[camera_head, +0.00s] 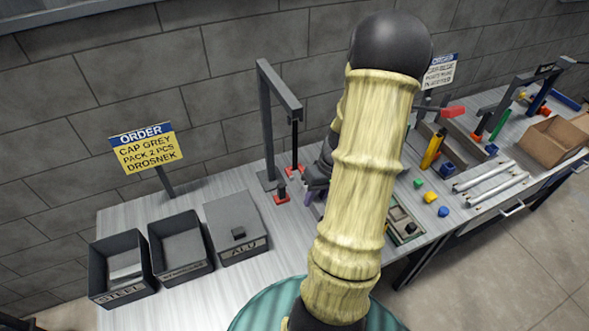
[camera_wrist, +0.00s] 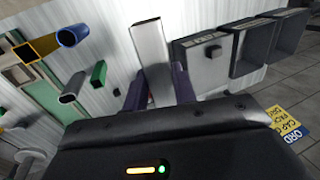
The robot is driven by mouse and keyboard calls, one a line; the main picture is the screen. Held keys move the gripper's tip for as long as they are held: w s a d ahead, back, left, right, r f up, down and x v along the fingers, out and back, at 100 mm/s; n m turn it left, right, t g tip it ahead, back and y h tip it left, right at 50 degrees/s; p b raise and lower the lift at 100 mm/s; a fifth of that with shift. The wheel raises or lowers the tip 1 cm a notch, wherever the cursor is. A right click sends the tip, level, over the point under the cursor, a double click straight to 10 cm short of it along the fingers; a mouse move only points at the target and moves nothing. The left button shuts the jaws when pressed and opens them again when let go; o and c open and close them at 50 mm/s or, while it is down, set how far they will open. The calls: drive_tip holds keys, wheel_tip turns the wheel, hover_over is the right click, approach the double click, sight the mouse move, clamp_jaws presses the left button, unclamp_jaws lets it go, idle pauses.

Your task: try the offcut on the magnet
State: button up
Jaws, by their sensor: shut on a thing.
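In the wrist view my gripper (camera_wrist: 158,88) has its purple fingers on either side of a silver, flat-sided offcut (camera_wrist: 150,50) and is shut on it. The offcut sticks out beyond the fingers. In the head view my gripper (camera_head: 316,190) is mostly hidden behind my arm, and the offcut cannot be made out. A dark gantry (camera_head: 280,86) stands just left of it, with a black rod (camera_head: 294,140) hanging down to a red piece near the table. This may be the magnet; I cannot tell. I see no contact between it and the offcut.
An open STEEL bin (camera_head: 124,268), which holds a silver piece, and another open bin (camera_head: 181,248) stand at the left. The ALU bin (camera_head: 235,226) has a closed lid with a knob. Profiles, coloured blocks and silver bars (camera_head: 490,180) lie right of my arm.

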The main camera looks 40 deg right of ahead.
drive_tip(key=shift+s+a+r, duration=0.1)
drive_tip(key=shift+s+r, duration=0.05)
drive_tip(key=shift+s, duration=0.3)
drive_tip(key=shift+s+a+r, duration=0.1)
drive_tip(key=shift+s, duration=0.35)
idle(1.3)
drive_tip(key=shift+s, duration=0.1)
idle(0.4)
drive_tip(key=s+a+b, duration=0.1)
drive_tip(key=s+a, duration=0.1)
drive_tip(key=s, duration=0.7)
drive_tip(key=shift+s+a+b, duration=0.2)
drive_tip(key=shift+s+b, duration=0.1)
drive_tip(key=shift+b, duration=0.1)
idle(0.9)
